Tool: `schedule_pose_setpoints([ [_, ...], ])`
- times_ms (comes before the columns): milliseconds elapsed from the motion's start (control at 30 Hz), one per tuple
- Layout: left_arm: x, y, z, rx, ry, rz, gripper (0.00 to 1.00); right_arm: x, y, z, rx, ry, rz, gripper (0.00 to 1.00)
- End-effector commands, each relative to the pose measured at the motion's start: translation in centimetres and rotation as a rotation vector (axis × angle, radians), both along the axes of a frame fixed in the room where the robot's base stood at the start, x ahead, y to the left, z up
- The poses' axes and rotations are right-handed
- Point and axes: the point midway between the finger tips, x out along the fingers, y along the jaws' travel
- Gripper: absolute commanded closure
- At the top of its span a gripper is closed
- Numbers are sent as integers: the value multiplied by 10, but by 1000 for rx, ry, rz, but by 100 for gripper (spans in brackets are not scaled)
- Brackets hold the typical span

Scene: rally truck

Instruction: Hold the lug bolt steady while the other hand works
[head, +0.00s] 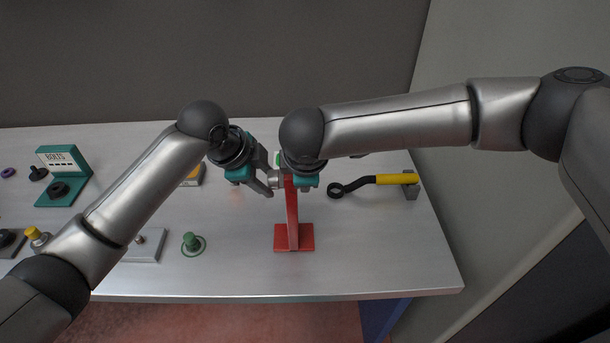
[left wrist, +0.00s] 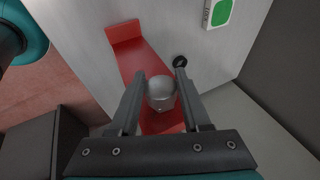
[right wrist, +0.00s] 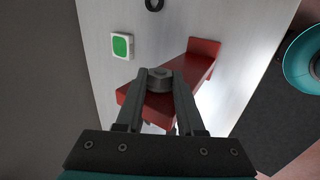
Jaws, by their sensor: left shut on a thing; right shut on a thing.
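A red stand (head: 292,215) stands upright on the grey bench, with its flat base toward the front. The lug bolt (head: 276,180) shows as a short silver piece at the left side of the stand's top. My left gripper (head: 269,187) is shut on it; in the left wrist view its rounded silver end (left wrist: 161,93) sits between the fingers. My right gripper (head: 301,184) is at the right side of the stand's top, partly hidden by its arm. In the right wrist view its fingers are shut on a grey round or hex piece (right wrist: 160,79) against the red stand (right wrist: 198,65).
A wrench with a yellow handle (head: 392,179) lies right of the stand. A green-marked white box (right wrist: 122,45) stands behind.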

Motion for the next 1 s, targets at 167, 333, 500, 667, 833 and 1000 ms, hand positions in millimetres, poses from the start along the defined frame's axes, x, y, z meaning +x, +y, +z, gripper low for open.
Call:
schedule_pose_setpoints([
  [167, 1, 1, 0, 2, -2, 3, 100, 4, -1, 1, 0, 112, -8, 100],
  [333, 1, 1, 0, 2, -1, 2, 100, 7, -1, 2, 1, 236, -9, 100],
  [500, 1, 1, 0, 2, -1, 2, 100, 9, -1, 3, 1, 342, -7, 100],
  [667, 0, 1, 0, 2, -1, 2, 100, 11, -1, 4, 1, 420, -7, 100],
  [833, 0, 1, 1, 2, -1, 2, 100, 13, -1, 5, 1, 486, -6, 100],
  [1000, 0, 1, 1, 2, 0, 2, 100, 16, -1, 6, 1, 544, -7, 100],
])
